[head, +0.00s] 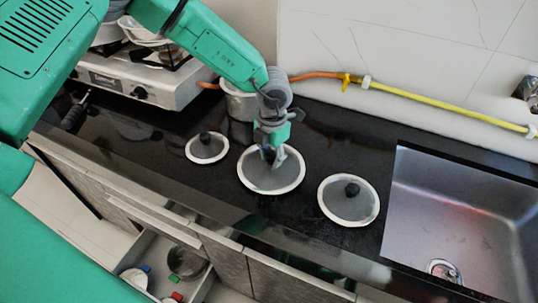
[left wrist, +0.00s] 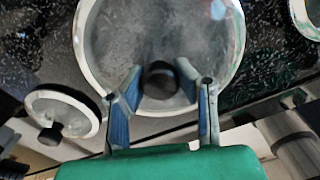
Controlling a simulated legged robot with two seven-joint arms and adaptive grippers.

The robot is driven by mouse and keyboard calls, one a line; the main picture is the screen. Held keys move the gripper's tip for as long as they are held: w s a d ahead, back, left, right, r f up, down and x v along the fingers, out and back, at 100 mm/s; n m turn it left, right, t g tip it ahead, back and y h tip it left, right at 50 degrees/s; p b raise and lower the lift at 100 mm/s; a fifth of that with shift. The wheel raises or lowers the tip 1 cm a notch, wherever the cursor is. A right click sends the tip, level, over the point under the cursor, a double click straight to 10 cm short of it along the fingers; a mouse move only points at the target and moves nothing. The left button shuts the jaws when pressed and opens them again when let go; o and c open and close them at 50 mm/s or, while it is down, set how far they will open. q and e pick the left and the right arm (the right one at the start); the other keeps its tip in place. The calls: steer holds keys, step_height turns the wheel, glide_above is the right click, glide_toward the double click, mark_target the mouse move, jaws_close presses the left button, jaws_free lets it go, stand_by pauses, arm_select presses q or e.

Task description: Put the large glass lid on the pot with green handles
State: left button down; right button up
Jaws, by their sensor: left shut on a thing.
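The large glass lid (head: 256,180), with a pale rim and dark knob, is the middle of three lids at the black counter. In the left wrist view the lid (left wrist: 110,38) fills the upper middle, its dark knob (left wrist: 160,82) between the fingers. My left gripper (head: 271,156) points down over the lid and is shut on its knob; I cannot tell whether the lid is clear of the counter. A silver pot (head: 238,104) stands behind the arm, partly hidden; no green handles show on it. My right gripper is not in view.
A smaller lid (head: 206,148) lies left and another lid (head: 348,201) right. The metal sink (head: 455,205) is farther right, the stove (head: 140,82) at left. An open drawer below holds a dark pot (head: 187,263) and pieces with blue and red handles. A yellow hose (head: 430,100) runs along the wall.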

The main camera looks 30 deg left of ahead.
arm_select(q)
steer(key=shift+d+f, duration=0.1)
steer(key=shift+f, duration=0.3)
steer(key=c, duration=1.3)
jaws_free()
steer(key=shift+o, duration=0.2)
steer(key=shift+a, duration=0.2)
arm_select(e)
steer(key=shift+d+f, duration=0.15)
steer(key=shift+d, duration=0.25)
arm_select(q)
steer(key=shift+a, duration=0.2)
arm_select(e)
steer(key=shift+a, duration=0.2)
